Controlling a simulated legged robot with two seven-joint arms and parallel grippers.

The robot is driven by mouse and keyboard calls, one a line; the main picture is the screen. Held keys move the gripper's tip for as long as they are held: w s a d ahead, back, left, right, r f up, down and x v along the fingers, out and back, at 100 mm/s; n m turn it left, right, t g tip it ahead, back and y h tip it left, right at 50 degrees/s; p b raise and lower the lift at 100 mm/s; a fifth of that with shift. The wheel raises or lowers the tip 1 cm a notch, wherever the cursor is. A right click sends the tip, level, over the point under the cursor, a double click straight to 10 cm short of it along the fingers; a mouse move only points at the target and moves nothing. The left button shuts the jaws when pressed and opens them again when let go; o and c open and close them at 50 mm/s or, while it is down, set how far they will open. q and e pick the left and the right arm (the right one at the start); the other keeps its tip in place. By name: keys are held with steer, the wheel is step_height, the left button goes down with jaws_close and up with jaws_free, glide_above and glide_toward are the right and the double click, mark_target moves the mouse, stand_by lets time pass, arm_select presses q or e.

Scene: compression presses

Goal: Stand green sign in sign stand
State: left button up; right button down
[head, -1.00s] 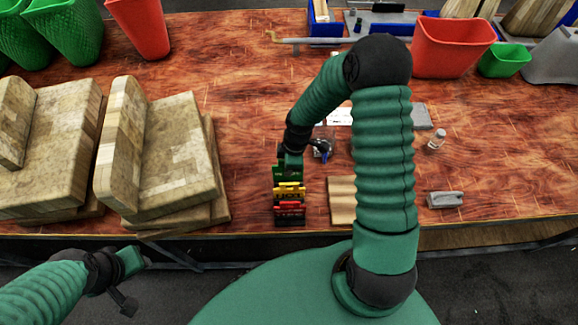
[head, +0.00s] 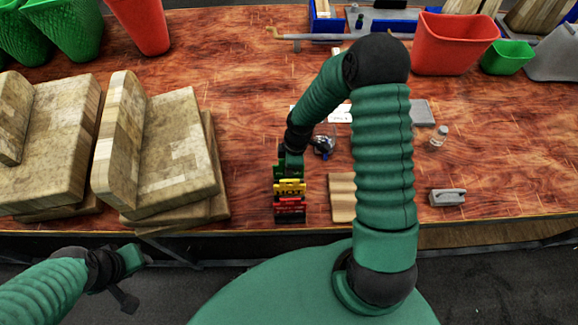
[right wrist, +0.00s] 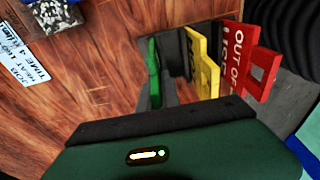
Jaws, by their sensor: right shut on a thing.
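The green sign (right wrist: 153,72) is seen nearly edge-on in the right wrist view, in the jaws of my right gripper (head: 290,162), which is shut on it. In the head view the green sign (head: 281,172) is partly hidden by the gripper, just behind the yellow sign. The yellow sign (head: 290,188) and the red sign (head: 290,205) stand upright in the dark sign stand (head: 290,218). I cannot tell whether the green sign's lower edge is seated in the stand. My left gripper (head: 128,280) is off the table's front edge, apart from the signs; its jaws are unclear.
Wooden blocks (head: 165,165) stand left of the stand. A wooden board (head: 342,198) lies close to its right. A clear object (head: 323,145) and a paper label (head: 340,113) lie behind it. Red and green bins (head: 455,43) stand at the back. Bare table lies between blocks and stand.

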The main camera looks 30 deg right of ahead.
steer(key=shift+f+b, duration=0.5)
steer(key=shift+f, duration=0.4)
steer(key=c, duration=1.5)
jaws_free()
steer(key=r, duration=0.5)
steer(key=d+r, duration=0.1)
steer(key=r, duration=0.5)
steer(key=s+r, duration=0.1)
steer(key=r, duration=0.4)
steer(key=shift+d+r+p, duration=0.35)
steer(key=s+a+m, duration=0.2)
steer(key=a+m, duration=0.1)
steer(key=m, duration=0.1)
steer(key=s+a+m+t, duration=0.1)
steer(key=s+a+m, duration=0.2)
steer(key=s+a+m+h+b, duration=0.1)
steer(key=s+a+m, duration=0.2)
steer(key=m, duration=0.1)
steer(key=shift+f+m+t, duration=0.3)
steer(key=shift+f+t, duration=0.1)
